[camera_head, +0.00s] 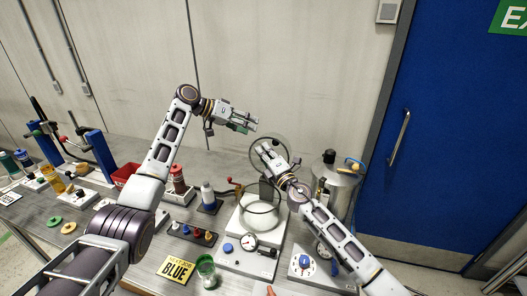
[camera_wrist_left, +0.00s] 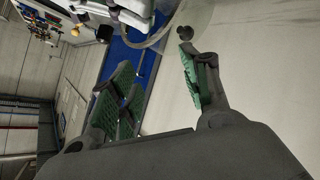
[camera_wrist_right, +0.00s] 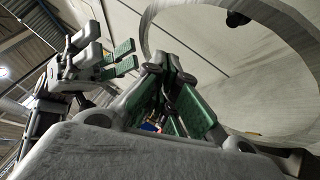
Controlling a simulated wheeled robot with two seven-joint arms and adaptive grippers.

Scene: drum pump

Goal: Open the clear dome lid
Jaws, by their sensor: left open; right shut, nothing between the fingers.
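The clear dome lid (camera_head: 287,146) stands raised and tilted up behind the round glass chamber (camera_head: 262,222) on its white base. Its rim and a dark knob also show in the right wrist view (camera_wrist_right: 147,27), and part of it in the left wrist view (camera_wrist_left: 205,18). My right gripper (camera_head: 263,146) is shut and empty, in front of the raised lid in the head view; whether it touches the lid I cannot tell. My left gripper (camera_head: 254,127) is open and empty, above and left of the lid, near its rim. My right arm hides part of the chamber and lid.
A metal drum (camera_head: 343,183) stands right of the chamber. A dial panel (camera_head: 305,263) sits in front right.

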